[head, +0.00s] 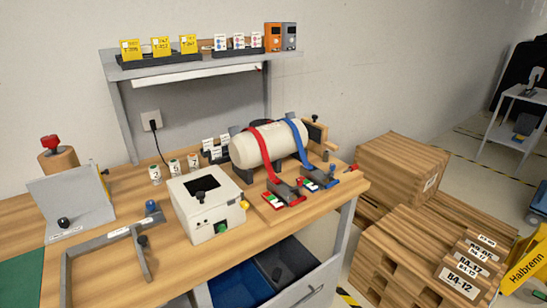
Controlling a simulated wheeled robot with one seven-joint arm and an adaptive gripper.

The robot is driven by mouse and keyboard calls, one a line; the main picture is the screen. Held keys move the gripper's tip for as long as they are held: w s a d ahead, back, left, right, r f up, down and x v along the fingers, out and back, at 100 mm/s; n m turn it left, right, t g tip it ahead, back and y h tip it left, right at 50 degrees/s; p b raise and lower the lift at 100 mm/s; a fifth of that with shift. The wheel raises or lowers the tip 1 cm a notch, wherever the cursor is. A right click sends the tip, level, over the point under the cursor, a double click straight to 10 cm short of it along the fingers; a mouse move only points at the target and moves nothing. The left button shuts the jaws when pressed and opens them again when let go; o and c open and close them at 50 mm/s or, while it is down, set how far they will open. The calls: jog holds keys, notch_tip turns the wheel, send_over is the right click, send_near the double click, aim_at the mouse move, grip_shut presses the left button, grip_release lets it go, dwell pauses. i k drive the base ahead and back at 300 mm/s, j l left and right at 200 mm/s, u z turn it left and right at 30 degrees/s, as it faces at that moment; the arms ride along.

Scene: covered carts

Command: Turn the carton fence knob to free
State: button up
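A grey angled bar fence (100,243) lies on the left part of the wooden bench, with a small white label on it. A black knob (142,241) sits on its right arm and a blue knob (151,206) stands at its back corner. Left of it, a tilted grey plate (75,196) carries another black knob (63,222) and a label. The labels are too small to read, so I cannot tell which knob is the carton fence knob or its setting. My gripper is not in view.
A white box device (207,205) stands right of the fence. Beyond it, a cream cylinder (262,147) is strapped down in red and blue. A red-topped wooden block (57,155) stands behind the plate. An open drawer (290,275) juts out below. Wooden crates (395,165) stand right.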

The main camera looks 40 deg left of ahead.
aim_at(150, 204)
jog(key=u, duration=2.3)
jog(key=i+l+u, duration=0.1)
jog(key=i+l, duration=0.85)
